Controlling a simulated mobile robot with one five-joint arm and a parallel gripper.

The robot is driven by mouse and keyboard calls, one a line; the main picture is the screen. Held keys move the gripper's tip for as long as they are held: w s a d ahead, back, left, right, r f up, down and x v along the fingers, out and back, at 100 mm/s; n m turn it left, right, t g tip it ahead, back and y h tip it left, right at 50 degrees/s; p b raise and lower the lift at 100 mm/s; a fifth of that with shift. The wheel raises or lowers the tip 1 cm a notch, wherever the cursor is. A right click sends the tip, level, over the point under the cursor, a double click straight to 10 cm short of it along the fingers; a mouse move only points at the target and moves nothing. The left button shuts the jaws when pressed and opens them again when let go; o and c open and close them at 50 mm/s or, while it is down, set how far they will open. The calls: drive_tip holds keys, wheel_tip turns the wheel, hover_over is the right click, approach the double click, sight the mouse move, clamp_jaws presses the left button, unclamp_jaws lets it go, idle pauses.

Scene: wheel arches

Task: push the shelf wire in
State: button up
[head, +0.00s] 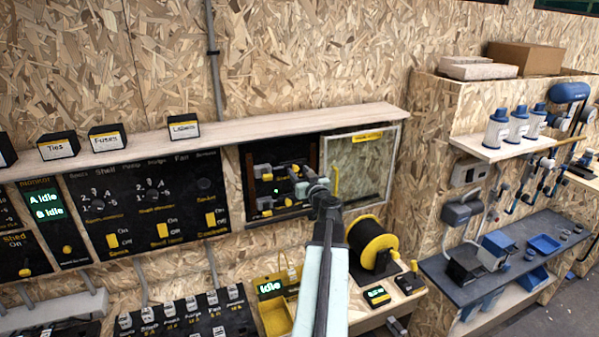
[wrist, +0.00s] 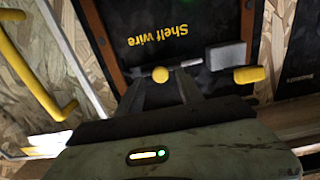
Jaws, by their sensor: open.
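The black panel (wrist: 110,22) in the wrist view carries the yellow words "Shelf wire". Beside the words is a grey block (wrist: 226,55) with a yellow end piece (wrist: 250,74). A yellow round knob (wrist: 160,74) and a grey rod show at my fingertips. My gripper (wrist: 163,84) is open, its two dark fingers pointing at the panel with the knob between or just beyond their tips; I cannot tell if they touch it. In the head view my gripper (head: 320,187) is at the right part of the black panel (head: 257,160), where grey plugs (head: 267,171) show. My arm hides part of it.
A clear hinged door (head: 362,165) with a yellow handle (wrist: 60,112) stands open to the right of the panel. A shelf (head: 290,130) with label boxes runs above. A yellow spool (head: 375,240) and a yellow tray (head: 277,318) are below.

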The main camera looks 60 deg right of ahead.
drive_tip(key=shift+w+d, duration=0.3)
drive_tip(key=shift+w, duration=0.15)
clamp_jaws()
idle(1.1)
